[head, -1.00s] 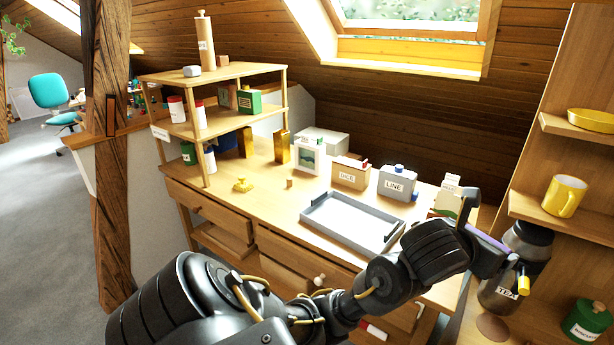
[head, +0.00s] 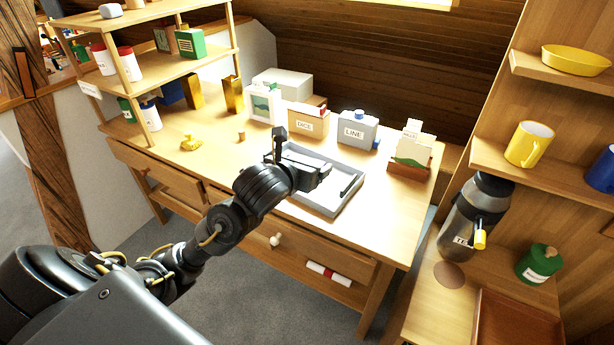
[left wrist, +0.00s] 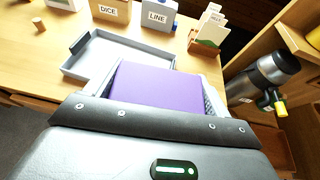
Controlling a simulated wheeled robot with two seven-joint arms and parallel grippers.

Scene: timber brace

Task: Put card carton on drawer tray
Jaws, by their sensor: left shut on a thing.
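A purple carton (left wrist: 155,88), which I take to be the card carton, is held between the fingers of my left gripper in the left wrist view. In the head view my left gripper (head: 314,168) is over the grey drawer tray (head: 349,200), and the carton is hidden there behind the hand. The tray lies on the wooden desk and looks empty where it shows; it also appears in the left wrist view (left wrist: 125,54), beyond the carton. I cannot tell how high the carton is above the tray. My right gripper is not in view.
Behind the tray stand a DICE box (head: 308,122), a grey LINE container (head: 357,130) and a card holder (head: 409,165). A small yellow object (head: 190,143) and a wooden block sit to the left. A dark flask (head: 473,215) stands on the right shelf unit.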

